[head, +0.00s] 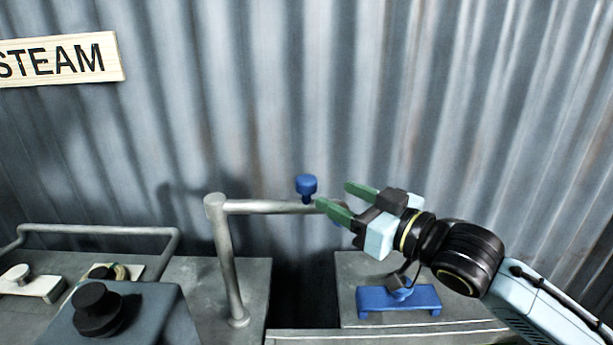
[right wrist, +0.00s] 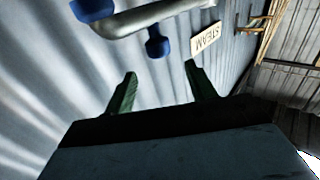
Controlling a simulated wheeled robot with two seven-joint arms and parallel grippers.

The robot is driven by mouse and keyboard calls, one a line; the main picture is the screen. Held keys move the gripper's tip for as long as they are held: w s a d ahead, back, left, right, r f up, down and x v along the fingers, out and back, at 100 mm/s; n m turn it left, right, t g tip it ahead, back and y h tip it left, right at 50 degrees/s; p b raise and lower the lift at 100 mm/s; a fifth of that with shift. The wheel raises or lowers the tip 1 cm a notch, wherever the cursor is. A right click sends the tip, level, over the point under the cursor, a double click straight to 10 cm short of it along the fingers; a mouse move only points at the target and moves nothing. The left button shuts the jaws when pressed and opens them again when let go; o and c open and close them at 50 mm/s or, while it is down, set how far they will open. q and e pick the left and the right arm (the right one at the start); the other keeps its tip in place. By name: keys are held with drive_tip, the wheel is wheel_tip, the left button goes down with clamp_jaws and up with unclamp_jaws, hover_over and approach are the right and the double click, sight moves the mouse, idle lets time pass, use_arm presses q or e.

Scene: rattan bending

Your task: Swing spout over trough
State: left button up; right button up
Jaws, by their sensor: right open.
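The spout (head: 265,206) is a grey pipe that runs right from the top of an upright post. A blue knob (head: 306,186) stands on top of the pipe. My right gripper (head: 334,194) is open and empty, its green fingertips just right of the knob and partly covering the spout's end. In the right wrist view the knob (right wrist: 156,44) is beyond the gap between the fingers (right wrist: 163,85), apart from them, and the spout's blue end (right wrist: 92,8) shows at the top. I cannot tell which part is the trough. My left gripper is not in view.
A blue stand (head: 400,299) is on the right grey worktop, below my right gripper. A dark gap (head: 302,275) separates the worktops. A box with a black knob (head: 97,309) and a pipe rail (head: 100,229) are at left. A corrugated wall with a STEAM sign (head: 60,60) stands behind.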

sight(313, 184)
drive_tip(key=p+x, duration=0.1)
drive_tip(key=x, duration=0.8)
drive_tip(key=shift+f, duration=0.1)
drive_tip(key=shift+d, duration=0.1)
clamp_jaws()
drive_tip(key=shift+s, duration=0.1)
